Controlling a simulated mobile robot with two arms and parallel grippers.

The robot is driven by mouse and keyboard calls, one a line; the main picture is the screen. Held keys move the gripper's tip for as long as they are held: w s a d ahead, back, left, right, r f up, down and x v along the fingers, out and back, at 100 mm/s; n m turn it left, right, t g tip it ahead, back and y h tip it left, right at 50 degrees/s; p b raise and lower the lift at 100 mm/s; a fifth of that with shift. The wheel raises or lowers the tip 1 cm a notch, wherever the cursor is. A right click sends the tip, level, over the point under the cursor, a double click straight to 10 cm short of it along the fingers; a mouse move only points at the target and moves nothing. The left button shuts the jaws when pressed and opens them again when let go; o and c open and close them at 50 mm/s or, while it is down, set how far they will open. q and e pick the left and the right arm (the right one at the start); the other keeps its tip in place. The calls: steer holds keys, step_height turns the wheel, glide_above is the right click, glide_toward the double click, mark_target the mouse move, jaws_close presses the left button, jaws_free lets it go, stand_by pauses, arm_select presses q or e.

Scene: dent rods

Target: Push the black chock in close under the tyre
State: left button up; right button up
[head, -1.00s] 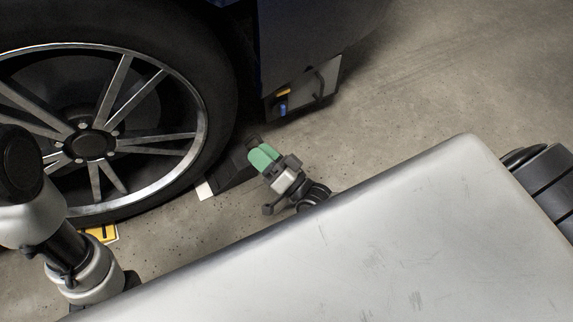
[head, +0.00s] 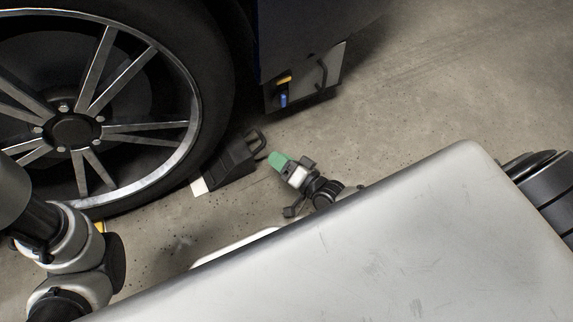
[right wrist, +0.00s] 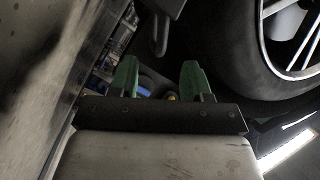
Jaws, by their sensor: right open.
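The black chock (head: 232,162) lies on the floor at the lower right of the tyre (head: 215,75), a pale strip at its lower left end. Its low end is close to the tyre; I cannot tell whether they touch. Its handle loop (head: 257,138) sticks up at the right end. My right gripper (head: 277,160), with green fingers, is open and empty just right of the chock, apart from it. In the right wrist view the open fingers (right wrist: 158,78) show with the tyre (right wrist: 250,75) at right. My left arm shows at lower left; its gripper is out of frame.
The dark car body (head: 300,40) overhangs behind the chock. A grey panelled box (head: 318,80) with yellow and blue parts stands beyond. The concrete floor (head: 440,90) at right is clear.

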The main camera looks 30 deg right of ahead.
mark_target(261, 146)
steer(key=b+x, duration=0.3)
steer(key=x, duration=0.4)
steer(key=shift+w+a+f, duration=0.15)
steer(key=shift+w+a+b, duration=0.25)
steer(key=shift+w+b, duration=0.2)
steer(key=shift+w, duration=0.2)
jaws_close()
